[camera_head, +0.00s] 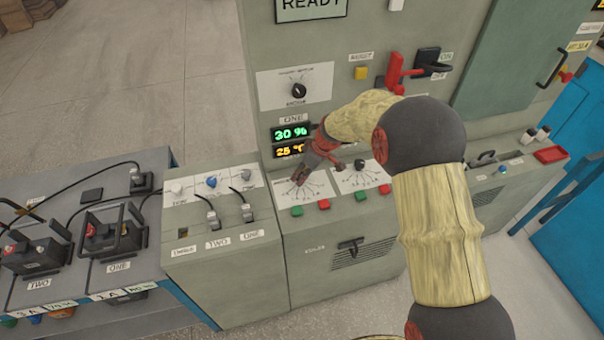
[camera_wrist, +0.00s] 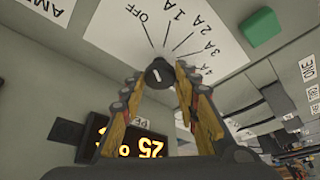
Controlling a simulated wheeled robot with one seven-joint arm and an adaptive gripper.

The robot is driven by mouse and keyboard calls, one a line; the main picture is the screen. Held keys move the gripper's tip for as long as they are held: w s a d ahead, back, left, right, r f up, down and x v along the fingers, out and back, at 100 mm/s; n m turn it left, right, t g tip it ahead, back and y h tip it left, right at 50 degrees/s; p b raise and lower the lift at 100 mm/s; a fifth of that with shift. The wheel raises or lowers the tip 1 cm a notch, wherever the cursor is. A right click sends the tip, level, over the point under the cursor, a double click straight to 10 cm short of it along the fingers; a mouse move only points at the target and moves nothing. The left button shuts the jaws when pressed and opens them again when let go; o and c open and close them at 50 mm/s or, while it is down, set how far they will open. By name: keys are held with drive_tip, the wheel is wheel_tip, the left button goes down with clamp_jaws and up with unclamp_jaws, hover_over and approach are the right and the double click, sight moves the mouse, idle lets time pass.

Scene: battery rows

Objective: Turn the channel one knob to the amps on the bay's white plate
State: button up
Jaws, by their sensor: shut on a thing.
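The channel one knob (camera_wrist: 160,75) is black with a small white mark. It sits at the fan of lines on its white dial plate (camera_wrist: 205,60), lettered OFF, 1 A, 2 A, 3 A and a partly hidden 4 A. My gripper (camera_wrist: 160,78) is shut on the knob, one finger on each side. The mark points roughly towards the OFF and 1 A side; its exact setting is hard to tell. In the head view my gripper (camera_head: 301,181) covers the knob. On the left bench, a white plate (camera_head: 108,295) below bay ONE seems to read 1 A.
A similar dial with a black knob (camera_head: 359,164) is just right of my gripper. Green (camera_head: 297,211) and red (camera_head: 324,204) buttons line the console edge below. The display (camera_head: 293,137) reads 30 % and 25 °C. A red-handled switch (camera_head: 394,70) stands above.

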drive_tip(key=m+p, duration=0.1)
drive_tip(key=m, duration=0.1)
drive_tip(key=shift+s+r+m+t+h, duration=0.1)
drive_tip(key=shift+m+t+h, duration=0.2)
drive_tip(key=shift+m+t, duration=0.1)
drive_tip(key=shift+a+m+t+h+p, duration=0.1)
drive_tip(key=shift+m+t+h+p, duration=0.2)
drive_tip(key=shift+m+p, duration=1.1)
drive_tip(key=o, duration=1)
drive_tip(key=shift+o, duration=0.7)
